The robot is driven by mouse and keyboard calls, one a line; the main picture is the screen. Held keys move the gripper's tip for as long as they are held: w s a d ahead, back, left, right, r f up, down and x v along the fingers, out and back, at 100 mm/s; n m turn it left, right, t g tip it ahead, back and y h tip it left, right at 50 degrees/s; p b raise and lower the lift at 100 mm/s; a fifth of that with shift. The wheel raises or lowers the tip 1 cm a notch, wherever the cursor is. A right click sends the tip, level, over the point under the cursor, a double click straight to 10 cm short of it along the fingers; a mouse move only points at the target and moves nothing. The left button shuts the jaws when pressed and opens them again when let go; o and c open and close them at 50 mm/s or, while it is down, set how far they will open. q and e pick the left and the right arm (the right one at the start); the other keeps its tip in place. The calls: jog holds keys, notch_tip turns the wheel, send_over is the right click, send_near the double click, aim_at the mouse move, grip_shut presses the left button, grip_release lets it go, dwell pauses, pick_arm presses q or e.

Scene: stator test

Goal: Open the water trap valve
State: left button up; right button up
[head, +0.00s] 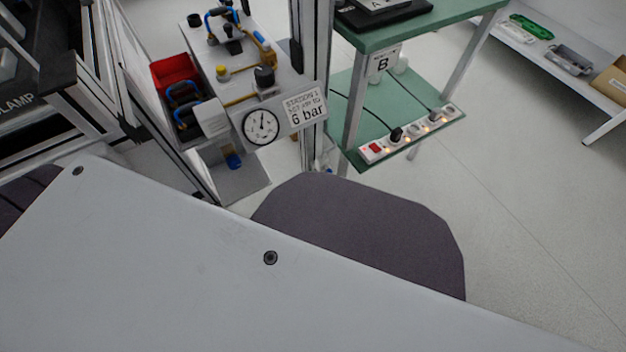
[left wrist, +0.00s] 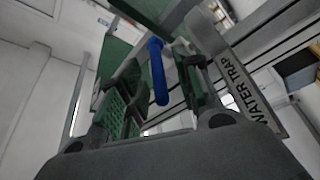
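The blue lever handle (left wrist: 158,72) of a valve is in the left wrist view, beside a plate lettered WATER TRAP (left wrist: 245,88). My left gripper (left wrist: 157,88) is open, with one green-padded finger on each side of the handle. Gaps show between the handle and the pads, so it does not look gripped. The valve body is hidden in that view. In the head view a small blue part (head: 233,161) shows below the pressure gauge; I cannot tell whether it is the same handle. Neither gripper can be made out in the head view.
The station panel carries a gauge (head: 261,126), a 6 bar sign (head: 305,107), blue hoses and a red bin (head: 173,73). A green shelf (head: 372,100) with a power strip (head: 410,133) stands right of the metal post.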

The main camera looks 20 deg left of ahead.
pick_arm(q)
grip_shut()
dwell(0.5)
